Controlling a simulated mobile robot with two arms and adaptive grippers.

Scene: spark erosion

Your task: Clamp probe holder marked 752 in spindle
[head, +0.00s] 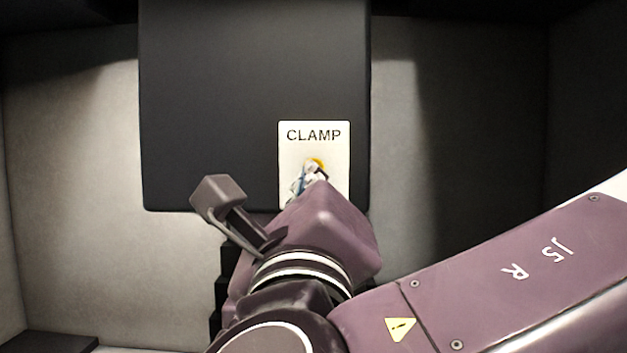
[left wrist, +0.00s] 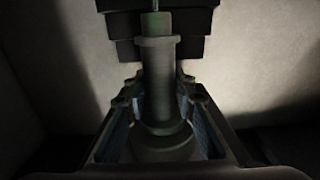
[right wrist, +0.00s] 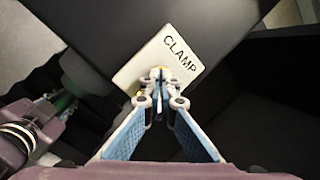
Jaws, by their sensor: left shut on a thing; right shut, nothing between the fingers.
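A white plate lettered CLAMP (head: 314,135) is on the front of the dark machine head (head: 230,90); it also shows in the right wrist view (right wrist: 183,50). My right gripper (head: 312,176) is shut and empty, its tips at the plate's control, whose yellow edge (head: 319,162) shows behind them. Contact cannot be told. My left gripper (left wrist: 163,110) is shut on a grey-green cylindrical holder with a collar (left wrist: 158,75). No number shows on it. In the right wrist view, a round spindle nose (right wrist: 82,70) is under the head, close to the holder's green part (right wrist: 62,103). Seating cannot be told.
Dark stepped covers (left wrist: 190,48) stand behind the holder. Pale enclosure walls (head: 75,190) flank the head on both sides. My right arm fills the lower right of the head view and, with the head, hides the left gripper there.

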